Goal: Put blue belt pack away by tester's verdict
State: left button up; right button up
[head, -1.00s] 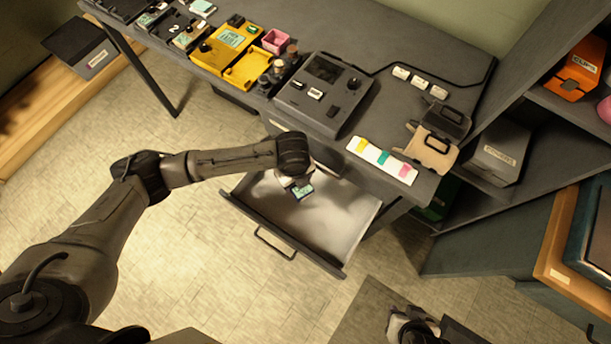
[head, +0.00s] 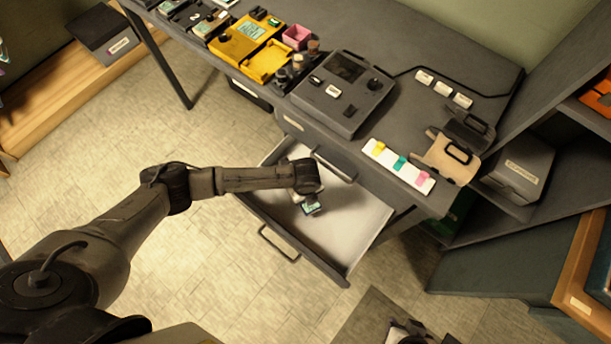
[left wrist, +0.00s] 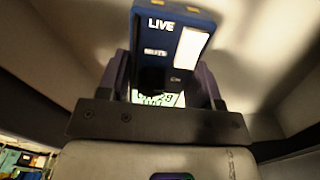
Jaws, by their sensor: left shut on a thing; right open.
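The blue belt pack (left wrist: 172,40) stands between the jaws of my left gripper (left wrist: 165,90) in the left wrist view. Its blue face reads LIVE, with a white panel beside the word. In the head view my left gripper (head: 311,200) is over the open drawer (head: 352,225), and a small teal face (head: 311,208) shows at its tip. I cannot tell whether the pack touches the drawer floor. The grey tester (head: 343,93) stands on the desk above the drawer; its screen is too dark to read.
A white strip with coloured tabs (head: 398,165) and a tan case (head: 447,160) lie at the desk's right. Yellow units (head: 248,40) and a pink box (head: 296,37) stand left of the tester. A shelf with a grey box (head: 520,175) is at the right.

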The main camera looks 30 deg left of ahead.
pick_arm(q)
jog(key=shift+f, duration=1)
jog(key=shift+f, duration=0.1)
jog(key=shift+f+b, duration=0.35)
jog(key=shift+f, duration=0.2)
jog(key=o, duration=1.1)
jog(key=shift+r, duration=0.1)
